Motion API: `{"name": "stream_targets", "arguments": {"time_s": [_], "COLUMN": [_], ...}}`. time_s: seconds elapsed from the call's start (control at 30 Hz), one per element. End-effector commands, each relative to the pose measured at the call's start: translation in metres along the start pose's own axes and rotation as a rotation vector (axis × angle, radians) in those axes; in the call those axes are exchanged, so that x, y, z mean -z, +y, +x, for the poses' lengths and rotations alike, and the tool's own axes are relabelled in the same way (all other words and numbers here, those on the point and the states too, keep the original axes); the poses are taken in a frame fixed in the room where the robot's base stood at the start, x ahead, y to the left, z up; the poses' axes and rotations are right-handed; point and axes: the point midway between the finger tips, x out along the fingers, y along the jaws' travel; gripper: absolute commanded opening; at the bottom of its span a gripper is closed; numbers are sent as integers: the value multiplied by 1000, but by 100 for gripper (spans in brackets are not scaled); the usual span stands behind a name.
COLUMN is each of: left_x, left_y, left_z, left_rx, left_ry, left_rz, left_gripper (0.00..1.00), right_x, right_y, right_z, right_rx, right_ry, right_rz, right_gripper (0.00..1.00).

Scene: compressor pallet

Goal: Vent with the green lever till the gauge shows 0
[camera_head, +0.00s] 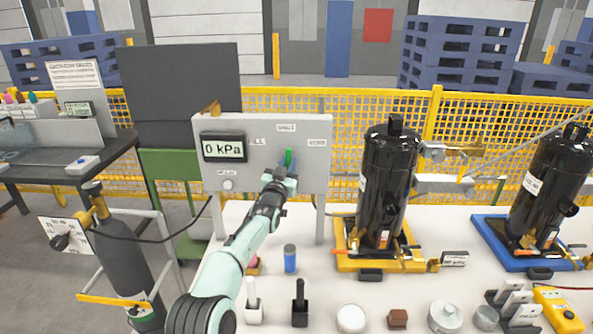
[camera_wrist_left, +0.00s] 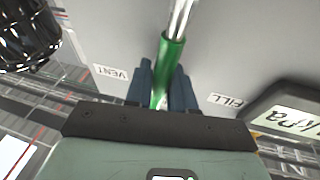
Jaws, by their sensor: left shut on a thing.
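The gauge (camera_head: 223,148) on the grey panel (camera_head: 210,123) reads 0 kPa. The green lever (camera_head: 289,157) is on the panel right of the gauge and points roughly upward, below the top middle label. My left gripper (camera_head: 281,172) is at the lever. In the left wrist view the green lever (camera_wrist_left: 172,55) runs between the dark fingers of my left gripper (camera_wrist_left: 160,88), which is shut on it. The VENT label (camera_wrist_left: 110,73) and the FILL label (camera_wrist_left: 228,100) lie on either side of it. My right gripper is not in view.
A black compressor (camera_head: 386,190) stands on a yellow tray (camera_head: 350,265) right of the panel. Another black compressor (camera_head: 548,185) is on a blue tray (camera_head: 490,235). A blue cylinder (camera_head: 290,259) and several small parts are on the white table (camera_head: 400,290). A grey gas bottle (camera_head: 122,260) stands left.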

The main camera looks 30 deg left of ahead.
Motion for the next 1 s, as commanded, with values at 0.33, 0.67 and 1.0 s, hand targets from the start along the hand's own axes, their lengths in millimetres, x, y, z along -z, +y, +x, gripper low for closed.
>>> {"name": "stream_targets", "arguments": {"time_s": [0.33,0.67,1.0], "left_x": [0,0,0], "left_y": [-6,-6,-6], "left_z": [-1,-1,-1], "left_rx": [17,19,19], "left_ry": [16,17,16], "left_rz": [-78,-81,-80], "left_gripper": [0,0,44], "right_x": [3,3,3], "right_y": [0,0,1], "right_z": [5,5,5], "right_rx": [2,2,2], "right_ry": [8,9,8], "right_rz": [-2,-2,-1], "right_gripper": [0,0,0]}}
